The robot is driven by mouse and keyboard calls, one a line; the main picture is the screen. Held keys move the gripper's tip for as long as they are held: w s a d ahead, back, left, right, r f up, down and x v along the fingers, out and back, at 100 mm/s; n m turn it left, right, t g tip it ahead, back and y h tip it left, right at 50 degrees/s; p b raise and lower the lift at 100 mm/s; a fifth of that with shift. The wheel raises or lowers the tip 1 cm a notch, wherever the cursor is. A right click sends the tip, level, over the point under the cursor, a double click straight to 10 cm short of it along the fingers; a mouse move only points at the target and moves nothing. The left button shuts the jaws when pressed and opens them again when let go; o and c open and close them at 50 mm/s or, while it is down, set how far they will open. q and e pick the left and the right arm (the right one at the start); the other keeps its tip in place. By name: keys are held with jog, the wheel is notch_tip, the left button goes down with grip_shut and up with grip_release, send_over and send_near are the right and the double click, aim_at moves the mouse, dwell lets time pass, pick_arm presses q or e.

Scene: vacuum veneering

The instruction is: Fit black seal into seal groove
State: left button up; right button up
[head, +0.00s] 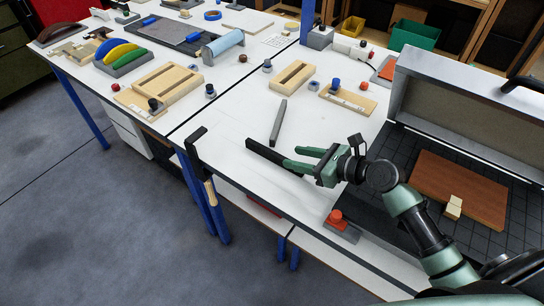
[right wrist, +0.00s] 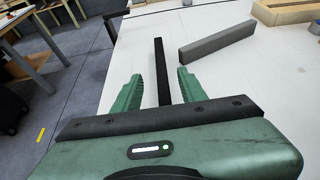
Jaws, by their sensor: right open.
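The black seal (head: 262,151) is a long thin dark strip lying on the white table near its front edge. My right gripper (head: 291,158) is open, its green fingers pointing along the strip's near end. In the right wrist view the seal (right wrist: 160,65) runs away from me, its near end between the two open fingers (right wrist: 158,80), which appear clear of it on both sides. The seal groove cannot be made out; the open press with a dark gridded bed (head: 388,160) stands at the right, partly hidden by my right arm. My left gripper is not in view.
A grey bar (head: 278,122) lies just beyond the seal. A red button box (head: 340,224) sits at the front edge, and a clamp (head: 196,155) hangs left.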

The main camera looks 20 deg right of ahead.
aim_at(275, 153)
jog(key=p+x, duration=0.1)
jog(key=x, duration=0.6)
jog(key=shift+w+f, duration=0.2)
jog(key=shift+f, duration=0.05)
jog(key=shift+s, duration=0.1)
grip_shut()
